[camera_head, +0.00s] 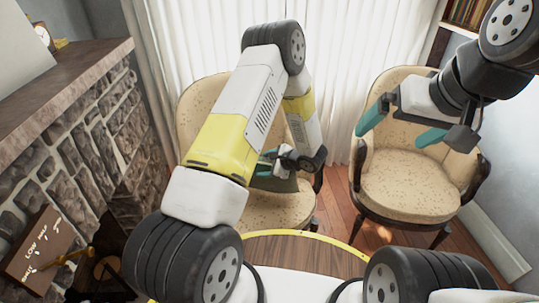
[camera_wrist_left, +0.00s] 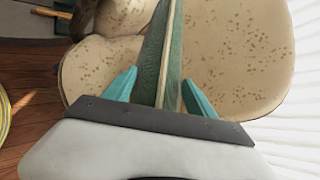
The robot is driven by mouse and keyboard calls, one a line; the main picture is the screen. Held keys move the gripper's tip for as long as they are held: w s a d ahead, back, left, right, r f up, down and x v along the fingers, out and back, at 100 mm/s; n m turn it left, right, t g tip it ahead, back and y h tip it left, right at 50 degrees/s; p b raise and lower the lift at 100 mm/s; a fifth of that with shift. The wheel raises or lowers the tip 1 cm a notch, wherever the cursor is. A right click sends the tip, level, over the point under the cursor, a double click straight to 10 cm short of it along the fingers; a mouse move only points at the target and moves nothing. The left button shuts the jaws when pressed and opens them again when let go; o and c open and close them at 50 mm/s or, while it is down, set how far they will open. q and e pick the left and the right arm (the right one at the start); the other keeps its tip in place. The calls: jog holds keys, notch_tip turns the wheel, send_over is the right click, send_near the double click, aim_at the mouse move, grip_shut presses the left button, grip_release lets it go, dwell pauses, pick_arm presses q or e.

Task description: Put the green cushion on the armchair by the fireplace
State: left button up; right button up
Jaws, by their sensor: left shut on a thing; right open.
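The green cushion (camera_wrist_left: 152,62) is seen edge-on between the teal fingers of my left gripper (camera_wrist_left: 160,90), which is shut on it. In the head view, my left gripper (camera_head: 273,160) and a dark green part of the cushion (camera_head: 276,184) show over the armchair by the fireplace (camera_head: 262,214). My arm hides much of this chair. The beige speckled chair (camera_wrist_left: 232,45) fills the wrist view behind the cushion. I cannot tell whether the cushion touches the seat. My right gripper (camera_head: 402,125) is open and empty in front of the other armchair (camera_head: 408,188).
The stone fireplace (camera_head: 70,150) with its brown mantel (camera_head: 60,85) stands at the left. A sign (camera_head: 38,248) leans low beside it. White curtains (camera_head: 350,45) hang behind the chairs. Wooden floor (camera_head: 335,205) shows between the chairs. A bookshelf (camera_head: 465,12) is at upper right.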

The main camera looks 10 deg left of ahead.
aim_at(262, 183)
pick_arm(q)
jog(key=shift+w+a+f, duration=0.1)
jog(key=shift+w+a, duration=0.1)
jog(key=shift+a, duration=0.3)
jog(key=shift+w+a+f, duration=0.1)
jog(key=shift+w+a, duration=0.05)
jog(key=shift+a, duration=0.3)
jog(key=shift+d+f, duration=0.1)
jog(key=shift+f, duration=1.5)
jog(key=o, duration=1.9)
jog(key=shift+c, duration=0.2)
